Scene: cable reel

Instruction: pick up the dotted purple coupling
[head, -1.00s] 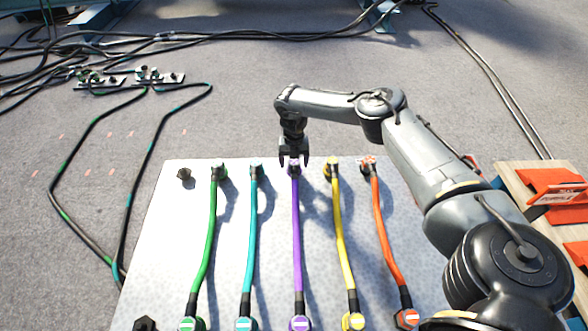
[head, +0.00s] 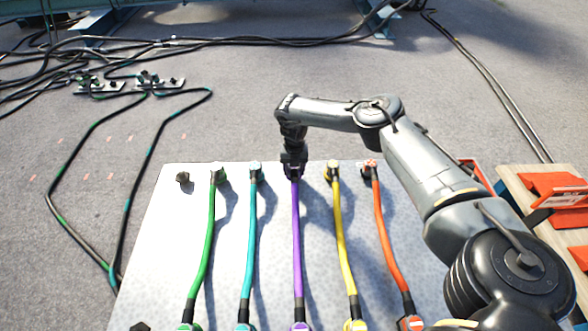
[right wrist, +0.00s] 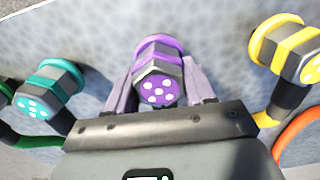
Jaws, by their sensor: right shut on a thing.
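The dotted purple coupling (right wrist: 158,82) shows in the right wrist view, with white dots on its purple end face and dark hexagonal sides. My right gripper (right wrist: 160,88) is shut on it, with one finger on each side. In the head view my right gripper (head: 293,172) is at the far end of the purple cable (head: 296,240) and hides most of the coupling there. The coupling is at the board's far edge; I cannot tell whether it touches the board. My left gripper is not in view.
On the white speckled board (head: 150,270), the teal coupling (right wrist: 48,88) and yellow coupling (right wrist: 288,48) flank the purple one closely. Green (head: 205,250) and orange (head: 388,240) cables lie farther out. A wooden surface with orange items (head: 552,184) is at right.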

